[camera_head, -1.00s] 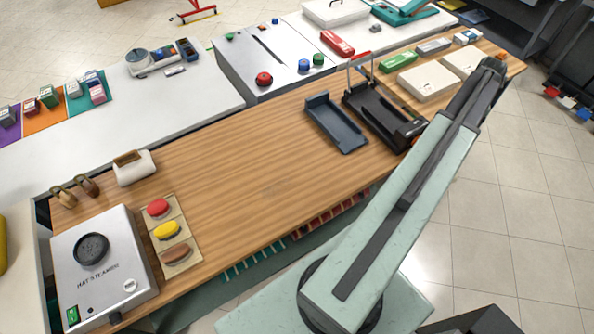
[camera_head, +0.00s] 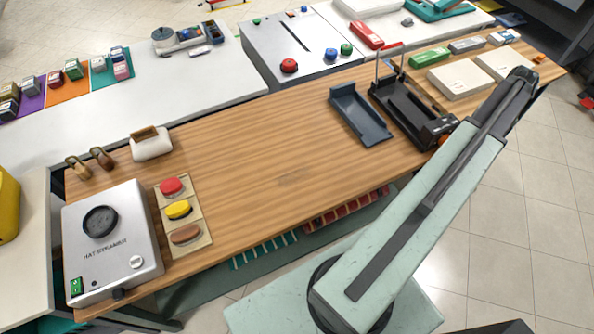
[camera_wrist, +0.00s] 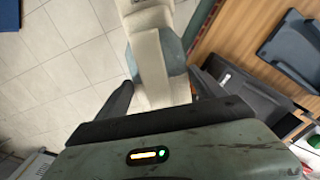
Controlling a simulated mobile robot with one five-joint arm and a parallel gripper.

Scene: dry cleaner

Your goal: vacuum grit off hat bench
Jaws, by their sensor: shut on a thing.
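The hat bench (camera_head: 250,150) is a long wood-topped counter running across the head view. A faint greyish patch of what looks like grit (camera_head: 289,180) lies on its bare middle. In the wrist view, my gripper (camera_wrist: 163,88) is shut on a cream hand vacuum (camera_wrist: 152,60) with a grey translucent section. The vacuum points away from my wrist, over the tiled floor beside the bench edge. In the head view my arm hides the gripper and the vacuum.
A steel hat steamer (camera_head: 112,245) and a board of red, yellow and brown pads (camera_head: 183,213) stand at the left. A blue-grey tray (camera_head: 360,115) and a black stand (camera_head: 412,108) sit right of the clear middle. Cream boxes (camera_head: 460,78) lie farther right.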

